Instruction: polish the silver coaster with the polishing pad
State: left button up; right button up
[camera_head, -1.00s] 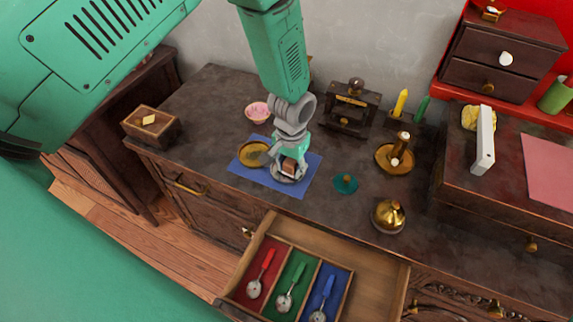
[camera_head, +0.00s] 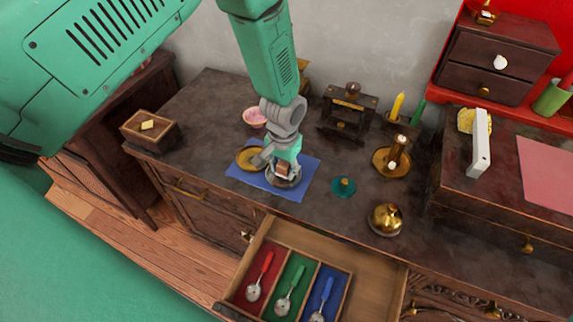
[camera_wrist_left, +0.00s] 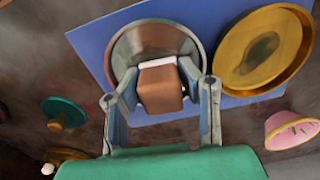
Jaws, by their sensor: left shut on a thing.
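My left gripper (camera_head: 284,166) is shut on the polishing pad (camera_wrist_left: 160,88), a brown block with a white layer at its far side. It also shows in the left wrist view (camera_wrist_left: 158,74). The silver coaster (camera_wrist_left: 133,50) is a round disc with a pale rim and a brownish face. It lies on a blue mat (camera_head: 245,177), directly below the pad. The pad covers part of its face; I cannot tell whether they touch. A gold coaster (camera_wrist_left: 228,62) with a dark stain lies beside it, partly on the mat. My right gripper is not in view.
A pink bowl (camera_head: 255,117) stands behind the mat. To the right are a teal lidded piece (camera_head: 343,187), a brass bell-shaped piece (camera_head: 386,219) and a candle holder (camera_head: 391,160). An open drawer (camera_head: 375,265) with several spoons juts out in front.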

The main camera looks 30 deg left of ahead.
pick_arm(q)
jog(key=shift+s+d, duration=0.45)
jog(key=shift+s, duration=0.15)
jog(key=shift+w+r+p, duration=0.15)
jog(key=shift+r+p, duration=2.65)
jog(key=shift+r, duration=0.2)
jog(key=shift+r, duration=0.1)
jog(key=shift+r+p, duration=1.3)
jog(key=shift+r, duration=0.2)
jog(key=shift+f, duration=0.1)
jog(key=shift+f, duration=0.1)
jog(key=shift+s+a+f+b, duration=0.1)
jog(key=shift+s+f+b, duration=0.1)
jog(key=shift+f+b, duration=0.75)
jog(key=shift+s+a+f+b, duration=0.15)
jog(key=shift+f+b, duration=0.35)
jog(key=shift+f, duration=0.9)
jog(key=shift+s+d+f+b, duration=0.1)
jog(key=shift+s+f+b, duration=0.1)
jog(key=shift+f+b, duration=0.75)
